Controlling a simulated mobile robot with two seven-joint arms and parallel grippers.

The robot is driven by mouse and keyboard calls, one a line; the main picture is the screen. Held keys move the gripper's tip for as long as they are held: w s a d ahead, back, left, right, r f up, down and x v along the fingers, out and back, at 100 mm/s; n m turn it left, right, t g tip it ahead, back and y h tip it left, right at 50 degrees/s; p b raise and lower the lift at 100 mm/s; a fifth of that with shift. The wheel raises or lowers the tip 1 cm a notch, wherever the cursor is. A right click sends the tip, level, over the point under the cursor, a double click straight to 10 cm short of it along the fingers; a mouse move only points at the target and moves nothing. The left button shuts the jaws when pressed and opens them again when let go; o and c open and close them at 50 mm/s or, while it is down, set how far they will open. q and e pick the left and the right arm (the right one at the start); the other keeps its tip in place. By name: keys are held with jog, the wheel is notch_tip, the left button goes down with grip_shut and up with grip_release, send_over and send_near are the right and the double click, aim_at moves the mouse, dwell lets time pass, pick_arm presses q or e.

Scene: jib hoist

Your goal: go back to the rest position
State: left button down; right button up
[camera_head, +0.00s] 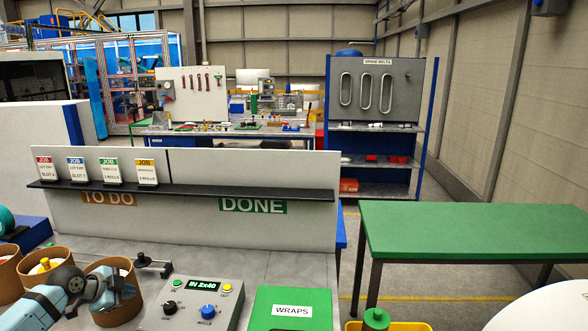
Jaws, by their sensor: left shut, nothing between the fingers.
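My left arm comes in at the lower left of the head view, in pale blue and dark grey. My left gripper (112,287) is shut and empty, over the brown round tub (122,309) on the grey bench; the arm covers part of that tub. My right gripper is not in view. No marker of a rest position shows.
A control box (192,301) with a lit display and a green WRAPS box (289,310) stand right of the tub. Behind, a dark shelf (215,191) holds several job cards. A green table (470,228) stands at right, its top bare. Floor (400,280) shows between bench and table.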

pick_arm(q)
jog(key=s+d+f+n+g, duration=0.15)
jog(key=s+d+f, duration=0.35)
jog(key=s+d, duration=0.5)
jog(key=s+d+f+n+g, duration=0.1)
jog(key=s+d+f+n, duration=0.1)
jog(key=s+d+f, duration=0.75)
jog(key=s+a+r+n+g+y, duration=0.15)
jog(key=s+r+n, duration=0.3)
jog(key=s, duration=0.75)
jog(key=s+a+r+n+y, duration=0.1)
jog(key=s+r+n+y, duration=0.3)
jog(key=s, duration=0.7)
jog(key=w+d+f+t+h+p, duration=0.1)
jog(key=w+d+f+t+h, duration=0.1)
jog(key=f, duration=0.3)
jog(key=w+d+f+t+h+p, duration=0.1)
jog(key=w+d+f+t+h, duration=0.1)
jog(key=w+d+f+t, duration=0.1)
notch_tip(320, 180, down, 3)
jog(key=shift+w+d+f+t+p, duration=0.1)
jog(key=shift+w+d+t+p, duration=0.25)
jog(key=shift+d+t, duration=0.55)
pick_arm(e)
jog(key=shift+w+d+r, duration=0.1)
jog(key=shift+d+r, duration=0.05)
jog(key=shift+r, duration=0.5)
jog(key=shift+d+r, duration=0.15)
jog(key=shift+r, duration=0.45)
